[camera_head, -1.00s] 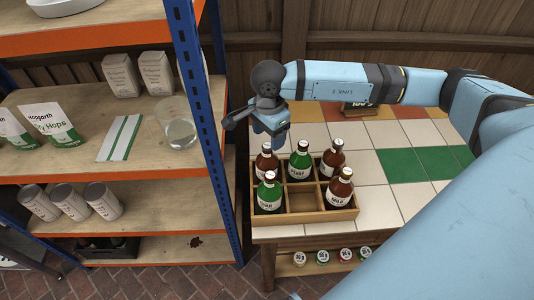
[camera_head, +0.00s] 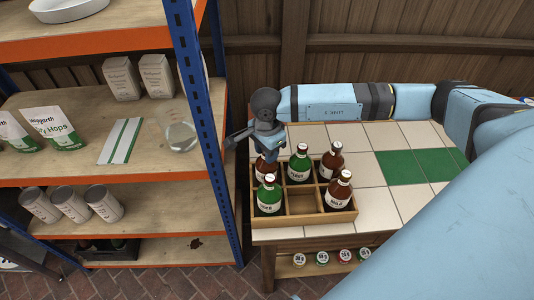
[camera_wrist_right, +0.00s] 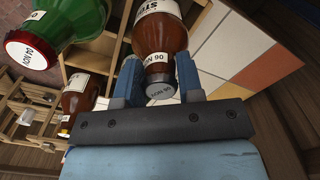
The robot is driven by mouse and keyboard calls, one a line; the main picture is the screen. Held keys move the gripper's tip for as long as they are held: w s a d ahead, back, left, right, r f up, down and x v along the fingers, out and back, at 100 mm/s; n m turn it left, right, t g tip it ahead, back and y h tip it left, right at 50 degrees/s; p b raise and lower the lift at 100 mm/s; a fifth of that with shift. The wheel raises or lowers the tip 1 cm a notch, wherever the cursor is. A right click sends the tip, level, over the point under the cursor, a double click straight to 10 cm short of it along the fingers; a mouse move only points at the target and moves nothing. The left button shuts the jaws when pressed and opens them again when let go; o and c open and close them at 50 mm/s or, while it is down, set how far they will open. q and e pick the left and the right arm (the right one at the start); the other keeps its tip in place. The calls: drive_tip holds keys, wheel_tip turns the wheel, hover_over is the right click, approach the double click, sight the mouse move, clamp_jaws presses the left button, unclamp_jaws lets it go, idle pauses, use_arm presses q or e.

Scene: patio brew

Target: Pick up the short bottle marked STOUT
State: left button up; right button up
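In the head view, the brown bottle (camera_head: 266,170) stands in the back left compartment of the wooden crate (camera_head: 305,219), its top hidden by my right gripper (camera_head: 266,150). In the right wrist view it is a brown bottle (camera_wrist_right: 160,30) with a grey cap and a white label, partly cut off, starting "ST". My right gripper (camera_wrist_right: 160,82) has one finger on each side of its neck and cap. Narrow gaps seem to show beside the cap, so the fingers look open. My left gripper is not in view.
Crate neighbours are green bottles (camera_head: 299,167) (camera_head: 269,197) and brown bottles (camera_head: 331,165) (camera_head: 338,194); the front middle compartment is empty. The blue-and-orange shelf rack (camera_head: 190,90) stands close left of my right gripper. The tiled tabletop (camera_head: 385,205) is clear right of the crate.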

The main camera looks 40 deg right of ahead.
clamp_jaws()
drive_tip(key=shift+r, duration=0.1)
